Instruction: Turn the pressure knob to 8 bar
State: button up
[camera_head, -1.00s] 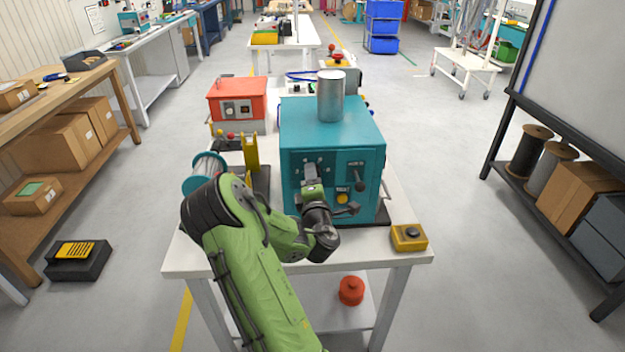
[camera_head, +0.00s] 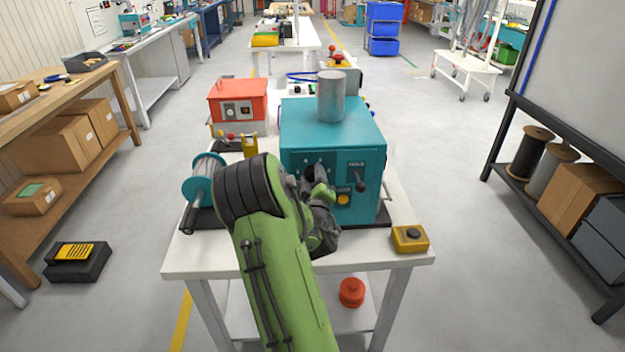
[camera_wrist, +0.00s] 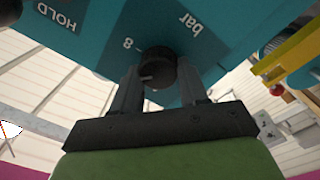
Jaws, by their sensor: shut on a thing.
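The pressure knob (camera_wrist: 157,72) is a dark round knob on the teal machine, close in the wrist view. A printed "8" with a short tick and the word "bar" show on the panel beyond it. A pale mark on the knob's face lies toward its left side, below the "8" tick in the picture. My gripper (camera_wrist: 159,80) is shut on the knob, one finger on each side. In the head view the teal machine (camera_head: 365,135) stands on the white table, and my arm hides the knob there.
The machine's front also carries a black lever (camera_head: 360,183) and a yellow button (camera_head: 343,199). A metal cylinder (camera_head: 331,97) stands on top. A teal reel (camera_head: 203,178) is left of my arm, and a yellow button box (camera_head: 409,239) sits at the table's right corner.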

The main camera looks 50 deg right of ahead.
jog(key=m+b, duration=0.2)
jog(key=m, duration=0.2)
jog(key=shift+s+f+m, duration=0.1)
jog(key=shift+f+m, duration=0.05)
jog(key=shift+m, duration=0.25)
jog(key=m+b, duration=0.4)
jog(key=shift+b, duration=0.35)
jog(key=shift+m+g, duration=0.3)
jog(key=shift+m, duration=0.1)
jog(key=o, duration=1.1)
jog(key=shift+r, duration=0.2)
jog(key=shift+c, duration=0.2)
jog(key=shift+f, duration=0.15)
